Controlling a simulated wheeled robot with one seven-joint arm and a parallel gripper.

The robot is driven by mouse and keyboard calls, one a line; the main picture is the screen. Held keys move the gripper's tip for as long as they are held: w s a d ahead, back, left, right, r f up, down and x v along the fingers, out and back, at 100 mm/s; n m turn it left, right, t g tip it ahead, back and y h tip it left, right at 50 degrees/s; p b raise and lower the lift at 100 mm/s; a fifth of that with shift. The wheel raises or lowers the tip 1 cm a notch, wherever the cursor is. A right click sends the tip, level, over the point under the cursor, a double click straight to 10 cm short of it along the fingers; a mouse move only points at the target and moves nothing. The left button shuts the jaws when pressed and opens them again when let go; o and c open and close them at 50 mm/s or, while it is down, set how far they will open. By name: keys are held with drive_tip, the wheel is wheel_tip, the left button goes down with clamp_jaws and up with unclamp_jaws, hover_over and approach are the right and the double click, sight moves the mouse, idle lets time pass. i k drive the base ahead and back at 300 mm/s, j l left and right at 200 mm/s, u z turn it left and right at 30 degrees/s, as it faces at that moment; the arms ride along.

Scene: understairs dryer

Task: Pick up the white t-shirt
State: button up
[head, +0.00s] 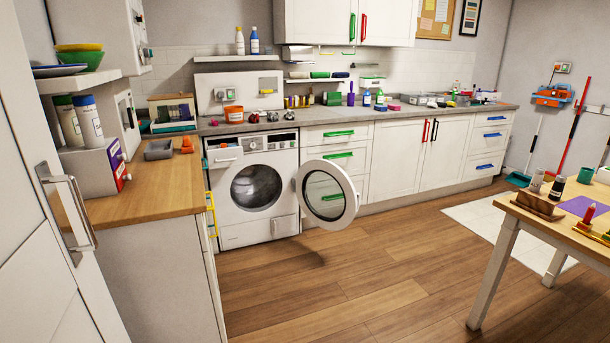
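I see no white t-shirt in the head view. The white dryer-type machine (230,225) stands under the counter at the back left. Its round door (351,196) is swung open to the right. The drum opening (257,187) shows a grey metal inside, and I cannot make out any cloth in it. My gripper is not in this view.
White cabinets (397,160) line the back wall. A wooden table (560,236) stands at the right. The wooden floor (330,285) between is clear.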

sight(288, 114)
drive_tip(key=i, duration=4.15)
